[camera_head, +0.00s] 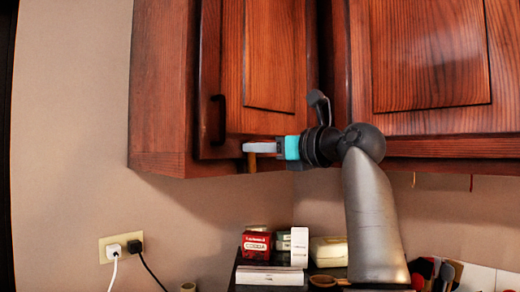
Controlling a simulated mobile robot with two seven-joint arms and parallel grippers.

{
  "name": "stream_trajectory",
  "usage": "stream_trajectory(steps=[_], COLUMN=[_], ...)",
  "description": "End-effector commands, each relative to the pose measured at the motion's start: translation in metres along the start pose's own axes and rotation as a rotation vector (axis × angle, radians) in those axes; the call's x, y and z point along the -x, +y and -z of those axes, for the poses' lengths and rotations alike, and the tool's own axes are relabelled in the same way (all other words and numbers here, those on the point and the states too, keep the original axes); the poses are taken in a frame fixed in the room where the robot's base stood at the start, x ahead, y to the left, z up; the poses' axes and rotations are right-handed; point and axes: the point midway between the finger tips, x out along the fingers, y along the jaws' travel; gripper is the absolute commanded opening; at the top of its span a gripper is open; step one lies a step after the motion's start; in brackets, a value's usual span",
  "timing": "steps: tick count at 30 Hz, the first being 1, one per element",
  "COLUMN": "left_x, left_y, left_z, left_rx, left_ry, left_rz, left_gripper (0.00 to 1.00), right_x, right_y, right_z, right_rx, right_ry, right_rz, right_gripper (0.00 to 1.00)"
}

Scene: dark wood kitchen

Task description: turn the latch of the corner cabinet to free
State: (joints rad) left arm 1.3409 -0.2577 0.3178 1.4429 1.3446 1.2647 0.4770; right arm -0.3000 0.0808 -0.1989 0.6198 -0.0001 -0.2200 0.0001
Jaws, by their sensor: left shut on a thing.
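The corner cabinet (222,90) is dark reddish wood, with a closed-looking door and a dark vertical handle (217,120) at the door's left. The latch (252,162) shows as a small tan-brown upright piece at the door's lower edge. My left gripper (258,148), with pale grey fingers and a teal band, reaches it from the right and is shut on it. The fingers hide the latch's upper part, so I cannot tell its full angle. My right gripper is not in view.
Another wooden cabinet (430,60) is behind my arm at the right. Below, a red box (256,245), white boxes (299,247) and a cream container (328,251) stand on the counter. A wall outlet (120,246) has two plugs. Wall space left of the cabinet is clear.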

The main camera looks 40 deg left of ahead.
Motion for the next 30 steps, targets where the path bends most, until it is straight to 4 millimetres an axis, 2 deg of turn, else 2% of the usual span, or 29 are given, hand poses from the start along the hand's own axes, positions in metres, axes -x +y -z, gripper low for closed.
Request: stream_trajectory(steps=[8,30], left_x=[0.000,0.000], left_y=[0.009,0.033], left_z=[0.003,0.018], left_rx=[0.196,0.898], left_ry=[0.001,0.001], left_rz=[0.001,0.000], left_gripper=[0.00,0.00], right_x=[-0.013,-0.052], right_y=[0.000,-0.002], right_z=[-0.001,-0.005], right_rx=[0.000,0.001], right_ry=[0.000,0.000], right_rz=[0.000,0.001], right_gripper=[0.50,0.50])
